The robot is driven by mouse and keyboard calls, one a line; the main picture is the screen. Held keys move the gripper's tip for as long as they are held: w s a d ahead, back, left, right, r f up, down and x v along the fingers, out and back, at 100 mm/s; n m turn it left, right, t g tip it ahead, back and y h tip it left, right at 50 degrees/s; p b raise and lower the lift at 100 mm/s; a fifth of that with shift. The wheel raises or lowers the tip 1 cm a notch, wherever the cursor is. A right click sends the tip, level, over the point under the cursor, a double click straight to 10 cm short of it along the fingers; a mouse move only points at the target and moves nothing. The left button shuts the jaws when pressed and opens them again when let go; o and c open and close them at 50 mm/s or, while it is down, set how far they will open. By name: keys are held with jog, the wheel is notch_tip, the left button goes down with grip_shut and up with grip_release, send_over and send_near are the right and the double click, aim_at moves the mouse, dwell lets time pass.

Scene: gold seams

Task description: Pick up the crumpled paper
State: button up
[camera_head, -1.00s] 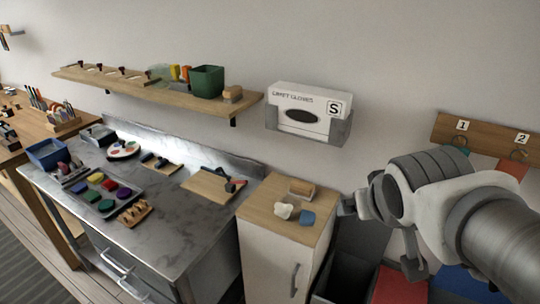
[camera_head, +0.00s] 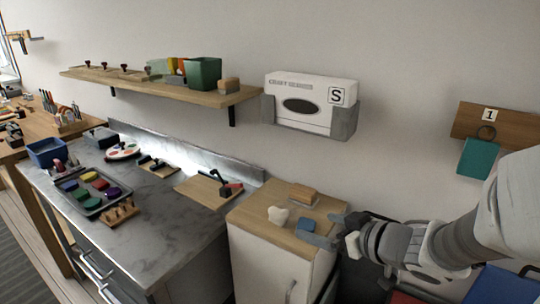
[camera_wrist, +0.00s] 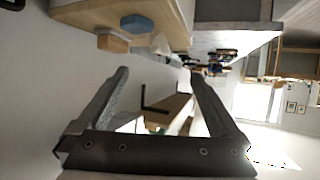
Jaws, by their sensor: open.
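The crumpled paper (camera_head: 278,215) is a small whitish lump on the wooden top of a white cabinet (camera_head: 240,216). A wooden block (camera_head: 303,194) lies behind it, and a blue piece (camera_head: 306,225) lies to its right. My gripper (camera_head: 332,230) is at the cabinet's right edge, right of the blue piece and apart from the paper. In the wrist view my gripper (camera_wrist: 158,72) is open with nothing between its fingers. There the paper (camera_wrist: 160,43) shows pale beyond the fingers, near the blue piece (camera_wrist: 137,24) and the block (camera_wrist: 112,42).
A teal item (camera_head: 478,158) hangs at right.

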aim_at(284, 215)
jog(key=p+x, duration=0.4)
jog(key=p, duration=0.4)
jog(key=shift+w+a+p, duration=0.25)
jog(key=shift+p, duration=0.05)
jog(key=b+x, duration=0.1)
jog(key=x, duration=0.2)
jog(key=b+x, duration=0.1)
jog(key=x, duration=0.2)
jog(key=shift+w+f, duration=0.2)
jog(key=shift+f, duration=0.15)
jog(key=shift+b+x, duration=0.45)
jog(key=shift+x, duration=2.6)
jog(key=shift+r, duration=0.1)
jog(key=shift+c, duration=0.2)
jog(key=c, duration=1.4)
jog(key=shift+o, duration=0.2)
jog(key=shift+r, duration=0.1)
